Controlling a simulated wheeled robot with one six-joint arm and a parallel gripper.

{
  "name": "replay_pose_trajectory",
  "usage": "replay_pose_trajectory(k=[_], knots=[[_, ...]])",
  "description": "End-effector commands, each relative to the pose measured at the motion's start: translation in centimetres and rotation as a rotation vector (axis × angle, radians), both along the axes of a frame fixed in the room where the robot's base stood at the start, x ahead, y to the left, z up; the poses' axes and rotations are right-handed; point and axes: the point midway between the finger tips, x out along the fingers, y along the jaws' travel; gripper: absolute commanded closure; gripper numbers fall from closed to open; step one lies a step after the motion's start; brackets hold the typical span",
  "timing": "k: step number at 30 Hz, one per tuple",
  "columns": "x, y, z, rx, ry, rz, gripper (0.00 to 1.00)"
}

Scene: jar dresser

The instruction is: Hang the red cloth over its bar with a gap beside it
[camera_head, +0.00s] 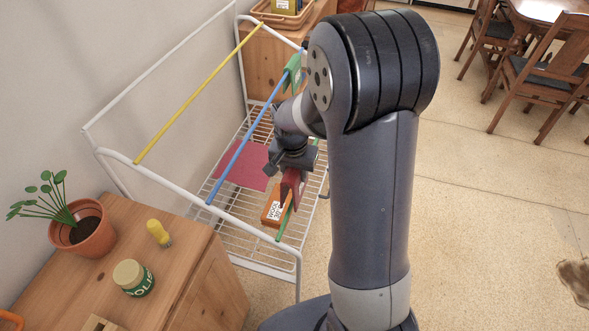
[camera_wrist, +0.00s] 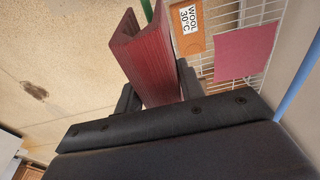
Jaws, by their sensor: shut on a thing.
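My gripper (camera_head: 291,168) is shut on a dark red folded cloth (camera_head: 291,188), at the rack's right side. In the wrist view, the gripper's two fingers (camera_wrist: 159,90) stand either side of the ridged red cloth (camera_wrist: 150,60), which is folded into a channel. The rack has a yellow bar (camera_head: 198,90), a blue bar (camera_head: 242,148) and a green bar (camera_head: 285,222). The held cloth is close to the green bar, which also shows beyond it in the wrist view (camera_wrist: 147,10). I cannot tell whether they touch. A green cloth (camera_head: 293,70) hangs at the blue bar's far end.
A wooden cabinet (camera_head: 190,262) at front left holds a potted plant (camera_head: 88,232), a yellow object (camera_head: 158,232) and a jar (camera_head: 133,278).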

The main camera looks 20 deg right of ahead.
Motion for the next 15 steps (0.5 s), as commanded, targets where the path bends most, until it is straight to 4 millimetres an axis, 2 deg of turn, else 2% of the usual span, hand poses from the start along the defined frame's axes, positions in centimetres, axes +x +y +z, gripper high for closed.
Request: replay_pose_trajectory(k=[1,15], knots=[[0.0,0.0,-1.0,0.0,0.001,0.0,0.77],[0.0,0.0,-5.7,0.0,0.0,0.0,0.77]])
